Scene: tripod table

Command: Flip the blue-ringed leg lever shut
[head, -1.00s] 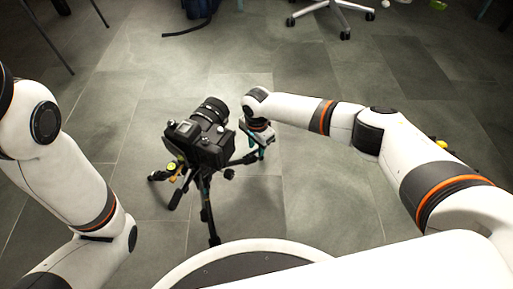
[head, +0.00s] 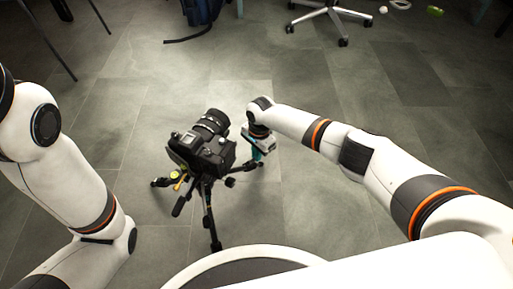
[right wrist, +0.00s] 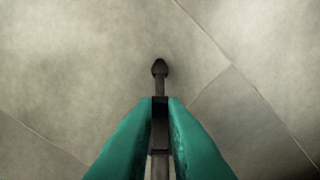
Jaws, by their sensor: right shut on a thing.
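A black camera (head: 203,146) sits on a dark tripod (head: 208,215) standing on the floor. My right gripper (head: 262,158) is at the tripod's right side, its teal fingers low beside the right-hand leg (head: 243,168). In the right wrist view, the teal fingers (right wrist: 160,105) are shut on a dark leg part, with the leg's rounded foot (right wrist: 160,68) beyond them. The blue-ringed lever cannot be made out, and the fingers may hide it.
A yellow-green knob (head: 175,176) and a yellow-orange part show on the tripod's left side. A wheeled chair base (head: 333,12) and a dark blue bag (head: 202,10) are at the back. The tiled floor around the tripod is clear.

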